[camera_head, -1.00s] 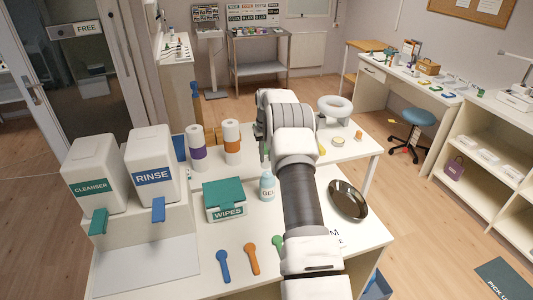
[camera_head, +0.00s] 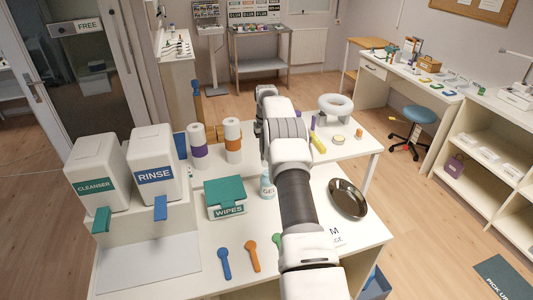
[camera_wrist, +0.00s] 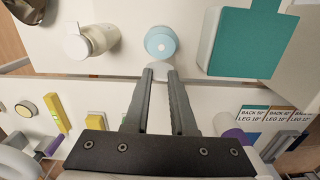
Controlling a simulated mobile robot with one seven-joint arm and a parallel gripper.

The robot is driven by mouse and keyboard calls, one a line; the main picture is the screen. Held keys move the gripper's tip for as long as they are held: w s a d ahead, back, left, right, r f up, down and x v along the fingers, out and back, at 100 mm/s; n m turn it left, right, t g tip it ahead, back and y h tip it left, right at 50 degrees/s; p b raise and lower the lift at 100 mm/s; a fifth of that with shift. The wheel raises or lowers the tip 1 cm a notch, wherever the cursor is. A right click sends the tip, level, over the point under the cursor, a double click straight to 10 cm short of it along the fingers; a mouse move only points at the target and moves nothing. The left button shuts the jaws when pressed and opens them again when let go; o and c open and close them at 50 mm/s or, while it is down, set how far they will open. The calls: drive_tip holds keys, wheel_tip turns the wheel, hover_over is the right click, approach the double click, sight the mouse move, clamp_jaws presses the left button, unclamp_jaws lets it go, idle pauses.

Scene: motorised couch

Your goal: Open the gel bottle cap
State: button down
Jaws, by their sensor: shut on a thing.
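The gel bottle (camera_head: 267,188) stands on the white table, partly hidden by my arm in the head view. The wrist view looks down on its round light-blue top (camera_wrist: 160,42), which has a small pale spot in the middle. My gripper (camera_wrist: 160,75) is at the near edge of that top. Its fingers are shut on a pale rounded piece (camera_wrist: 157,71), which looks like the gel bottle cap. I cannot tell whether it is still joined to the bottle. In the head view the fingers are hidden behind the arm.
A green-lidded wipes box (camera_head: 225,198) stands left of the bottle; a dark oval dish (camera_head: 347,198) lies right of my arm. A cream container (camera_wrist: 92,41) is near the bottle in the wrist view. Coloured spoons (camera_head: 224,263) lie in front.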

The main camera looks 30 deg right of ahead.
drive_tip(key=c, duration=0.7)
unclamp_jaws()
drive_tip(key=shift+s+f, duration=0.1)
drive_tip(key=shift+f, duration=0.25)
drive_tip(key=shift+r, duration=0.15)
drive_tip(key=r+p, duration=0.1)
drive_tip(key=r, duration=1.1)
drive_tip(key=shift+w, duration=0.2)
